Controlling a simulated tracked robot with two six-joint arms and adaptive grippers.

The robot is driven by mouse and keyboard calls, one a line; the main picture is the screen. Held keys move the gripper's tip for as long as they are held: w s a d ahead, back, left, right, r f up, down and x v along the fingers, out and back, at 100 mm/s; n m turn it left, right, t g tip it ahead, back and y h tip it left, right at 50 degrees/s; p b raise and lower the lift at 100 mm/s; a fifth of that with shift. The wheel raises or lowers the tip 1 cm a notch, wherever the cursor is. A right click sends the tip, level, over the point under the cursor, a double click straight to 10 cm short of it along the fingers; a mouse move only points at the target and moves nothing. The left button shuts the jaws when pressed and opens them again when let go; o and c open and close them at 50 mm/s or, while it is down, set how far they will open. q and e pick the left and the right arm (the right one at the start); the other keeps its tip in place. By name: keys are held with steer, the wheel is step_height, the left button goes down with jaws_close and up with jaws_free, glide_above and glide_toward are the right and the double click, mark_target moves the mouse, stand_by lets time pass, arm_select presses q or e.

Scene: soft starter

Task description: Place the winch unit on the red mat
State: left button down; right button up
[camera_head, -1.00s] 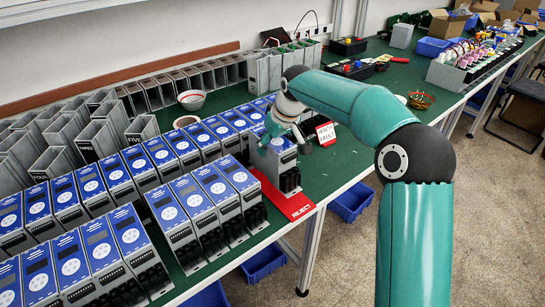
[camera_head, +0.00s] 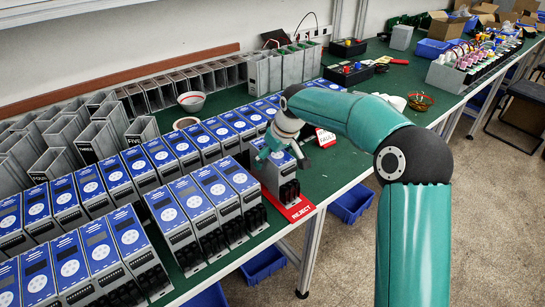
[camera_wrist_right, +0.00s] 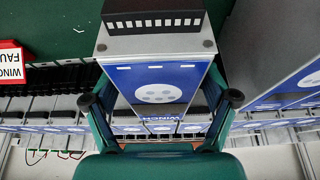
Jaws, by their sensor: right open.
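The winch unit (camera_head: 269,176), a grey box with a blue front and black terminals, stands on the red mat (camera_head: 299,210) marked REJECT at the table's front edge. It covers most of the mat. In the right wrist view the unit (camera_wrist_right: 185,46) shows its blue face with a round white keypad and the word WINCH. My right gripper (camera_head: 283,151) is at the top of the unit. In the wrist view its fingers (camera_wrist_right: 160,99) are spread on either side of the unit, with a visible gap. My left gripper is not in view.
Rows of similar blue-fronted units (camera_head: 203,208) stand close on the left of the mat. A small WINCH FAULT sign (camera_head: 325,138) stands behind the mat, and shows in the wrist view (camera_wrist_right: 11,64). Blue bins (camera_head: 351,203) sit below the table edge. Green tabletop lies free to the right.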

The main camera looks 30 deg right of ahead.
steer(key=v, duration=1.2)
steer(key=shift+a, duration=0.1)
